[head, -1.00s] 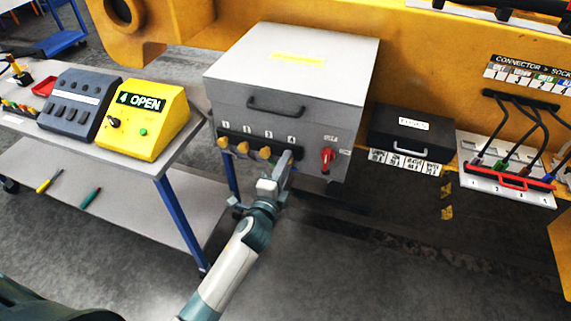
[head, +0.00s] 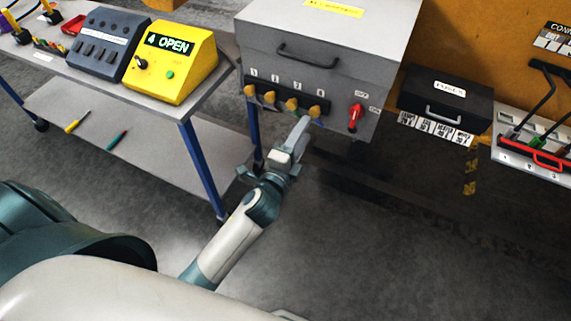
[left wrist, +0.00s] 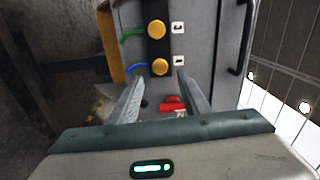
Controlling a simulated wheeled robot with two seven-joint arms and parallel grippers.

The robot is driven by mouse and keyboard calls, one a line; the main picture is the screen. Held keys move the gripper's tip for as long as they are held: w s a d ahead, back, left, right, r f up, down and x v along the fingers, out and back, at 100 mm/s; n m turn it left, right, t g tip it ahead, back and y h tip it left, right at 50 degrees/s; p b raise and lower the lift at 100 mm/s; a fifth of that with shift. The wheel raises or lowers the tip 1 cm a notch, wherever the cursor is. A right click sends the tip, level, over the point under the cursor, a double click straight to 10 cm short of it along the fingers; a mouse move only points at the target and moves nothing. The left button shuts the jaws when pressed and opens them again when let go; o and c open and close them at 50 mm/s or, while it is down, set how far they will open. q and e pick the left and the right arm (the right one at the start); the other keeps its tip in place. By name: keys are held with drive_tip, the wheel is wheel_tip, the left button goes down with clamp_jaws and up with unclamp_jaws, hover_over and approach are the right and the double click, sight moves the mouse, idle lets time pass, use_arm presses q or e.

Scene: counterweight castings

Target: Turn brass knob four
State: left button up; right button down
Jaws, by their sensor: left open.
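The grey box (head: 325,50) carries a row of brass knobs on a dark strip. Brass knob four (head: 314,111) is the rightmost, beside the red lever. It also shows in the left wrist view (left wrist: 160,67), with a blue arc beside it. My left gripper (head: 301,128) is just below and in front of knob four in the head view. In the left wrist view its open fingers (left wrist: 158,76) point at the box, with knob four seen just beyond and between the tips. The fingers look clear of the knob. My right gripper is not in view.
The red lever (head: 355,117) is close right of knob four. A yellow box reading "4 OPEN" (head: 172,62) stands on the cart (head: 185,105) at left. A black case (head: 446,98) is at right. The floor in front of the box is clear.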

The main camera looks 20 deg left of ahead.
use_arm(q)
drive_tip(key=s+b, duration=0.2)
drive_tip(key=s, duration=0.8)
drive_tip(key=shift+s+a+b, duration=0.15)
drive_tip(key=shift+s+b, duration=0.15)
drive_tip(key=shift+s, duration=0.1)
wheel_tip(320, 180, down, 22)
drive_tip(key=s+n+g, duration=0.1)
drive_tip(key=n+g, duration=0.2)
drive_tip(key=g, duration=0.1)
drive_tip(key=s+a+f+n+g, duration=0.15)
drive_tip(key=s+f, duration=0.25)
drive_tip(key=f, duration=0.6)
drive_tip(key=s+f+n+g, duration=0.25)
drive_tip(key=s+f, duration=0.25)
drive_tip(key=f, duration=0.5)
drive_tip(key=s+a+f+n+g, duration=0.1)
drive_tip(key=s+f+n+g, duration=0.1)
drive_tip(key=s+f, duration=0.5)
drive_tip(key=s+a+f+n+g, duration=0.2)
drive_tip(key=s+f, duration=0.5)
drive_tip(key=s, duration=0.7)
drive_tip(key=s+a+f+n+g, duration=0.1)
drive_tip(key=s+f+n+g, duration=0.3)
drive_tip(key=s+f, duration=0.3)
drive_tip(key=s+g, duration=0.1)
drive_tip(key=s, duration=0.3)
drive_tip(key=shift+a+y, duration=0.3)
drive_tip(key=shift+a, duration=0.1)
